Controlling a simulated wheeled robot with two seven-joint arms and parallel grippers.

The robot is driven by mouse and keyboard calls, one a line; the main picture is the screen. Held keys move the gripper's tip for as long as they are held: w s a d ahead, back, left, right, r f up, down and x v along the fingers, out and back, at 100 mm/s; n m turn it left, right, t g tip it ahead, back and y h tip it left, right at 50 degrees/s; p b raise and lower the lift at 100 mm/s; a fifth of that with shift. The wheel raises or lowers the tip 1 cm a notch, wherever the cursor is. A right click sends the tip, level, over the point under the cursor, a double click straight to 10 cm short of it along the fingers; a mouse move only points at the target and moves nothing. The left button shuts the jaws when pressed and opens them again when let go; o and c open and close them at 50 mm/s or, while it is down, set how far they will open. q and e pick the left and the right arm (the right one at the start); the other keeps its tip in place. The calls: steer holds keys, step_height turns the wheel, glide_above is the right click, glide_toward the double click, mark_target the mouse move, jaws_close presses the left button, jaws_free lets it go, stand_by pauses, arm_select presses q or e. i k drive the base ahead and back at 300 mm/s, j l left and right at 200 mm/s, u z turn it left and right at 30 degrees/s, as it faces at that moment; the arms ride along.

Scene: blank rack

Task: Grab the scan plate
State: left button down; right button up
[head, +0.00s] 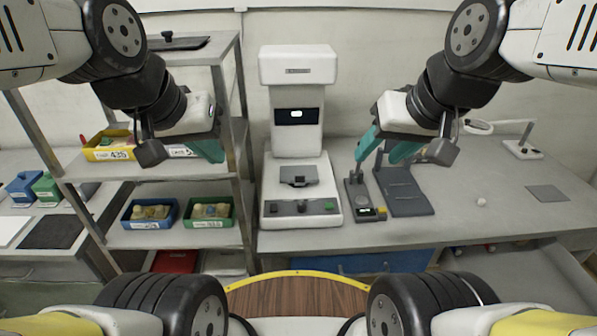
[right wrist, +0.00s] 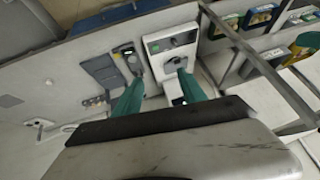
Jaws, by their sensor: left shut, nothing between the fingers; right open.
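A thin grey square plate (head: 546,193) lies flat at the right of the table. My right gripper (head: 384,151) is open and empty, above the table right of the machine. In the right wrist view its teal fingers (right wrist: 160,94) are apart, with the machine (right wrist: 174,42) beyond them. My left gripper (head: 208,150) is shut and empty, in front of the shelf rack.
A dark handheld-like device (head: 358,200) and a dark grey stand (head: 405,193) are right of the machine. A shelf rack (head: 155,170) at left holds yellow, blue and green bins. A ring-headed lamp (head: 478,126) is at back right. The right of the table (head: 500,205) is mostly clear.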

mark_target(300, 174)
steer(key=j, duration=1.2)
steer(key=j+z, duration=0.25)
steer(key=z, duration=0.2)
steer(key=j+z, duration=0.25)
steer(key=z, duration=0.2)
steer(key=j+z, duration=0.25)
steer(key=z, duration=0.5)
